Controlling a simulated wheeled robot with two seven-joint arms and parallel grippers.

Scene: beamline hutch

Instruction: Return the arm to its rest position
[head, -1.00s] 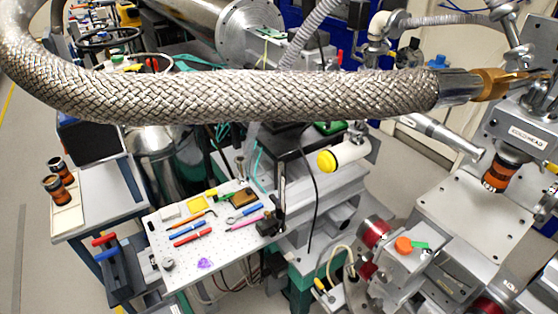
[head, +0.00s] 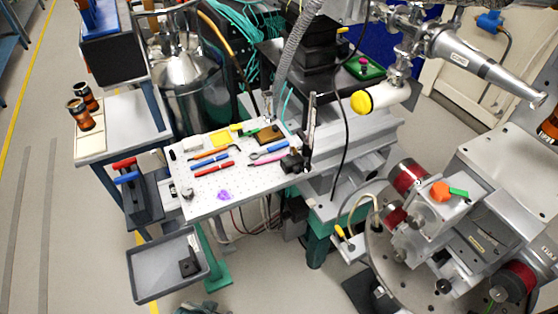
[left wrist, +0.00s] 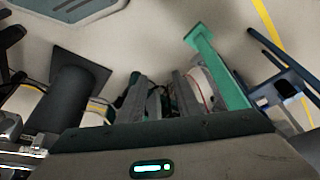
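Neither of my grippers shows clearly in the head view. In the left wrist view, the dark housing with a lit green indicator fills the bottom edge. Past its top edge, narrow grey parts that look like my left gripper (left wrist: 162,100) point away from the camera. The frames do not show clearly whether its fingers are apart, and I see no object held there. The floor and a green stand leg (left wrist: 220,75) lie beyond. My right gripper is in neither view.
A white perforated board (head: 240,187) holds several tools. A grey tray (head: 142,282) with a small black part is below it. A side table (head: 125,125) bears two orange-black cylinders. Metal beamline equipment (head: 440,215) crowds the right. Floor at the left (head: 60,230) is clear.

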